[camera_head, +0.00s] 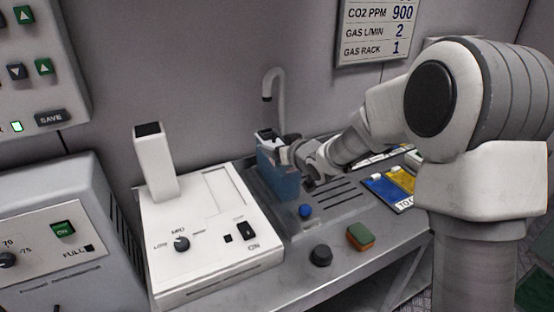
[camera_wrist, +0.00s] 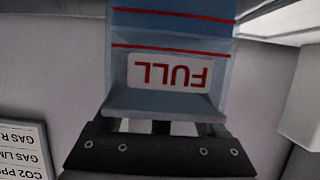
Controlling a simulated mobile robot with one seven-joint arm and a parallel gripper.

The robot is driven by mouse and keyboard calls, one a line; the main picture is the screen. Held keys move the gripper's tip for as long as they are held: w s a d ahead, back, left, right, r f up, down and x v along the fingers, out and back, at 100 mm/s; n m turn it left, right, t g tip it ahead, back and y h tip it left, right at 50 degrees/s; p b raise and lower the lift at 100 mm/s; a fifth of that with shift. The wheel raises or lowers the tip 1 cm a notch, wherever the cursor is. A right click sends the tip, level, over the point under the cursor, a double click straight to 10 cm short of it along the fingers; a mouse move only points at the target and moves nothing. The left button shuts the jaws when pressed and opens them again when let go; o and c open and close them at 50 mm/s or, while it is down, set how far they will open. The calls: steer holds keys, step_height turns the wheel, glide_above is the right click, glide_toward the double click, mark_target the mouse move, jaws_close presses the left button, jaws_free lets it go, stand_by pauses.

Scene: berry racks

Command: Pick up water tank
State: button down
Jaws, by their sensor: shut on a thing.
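In the wrist view the tank (camera_wrist: 170,72) fills the upper middle, with red lines and a white label reading FULL, upside down. The gripper's dark jaw body (camera_wrist: 160,145) is right against it. The fingertips are mostly hidden. I cannot tell whether the tank's base touches the sink.
A white machine (camera_head: 205,235) with a tall chute stands left of the sink (camera_head: 330,205). A grey tap (camera_head: 274,88) rises behind the tank. A blue knob (camera_head: 306,211), a black knob (camera_head: 321,255) and a green-orange sponge (camera_head: 360,236) are in front. Coloured cards (camera_head: 386,190) lie right.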

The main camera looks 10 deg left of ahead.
steer(key=shift+r, duration=0.3)
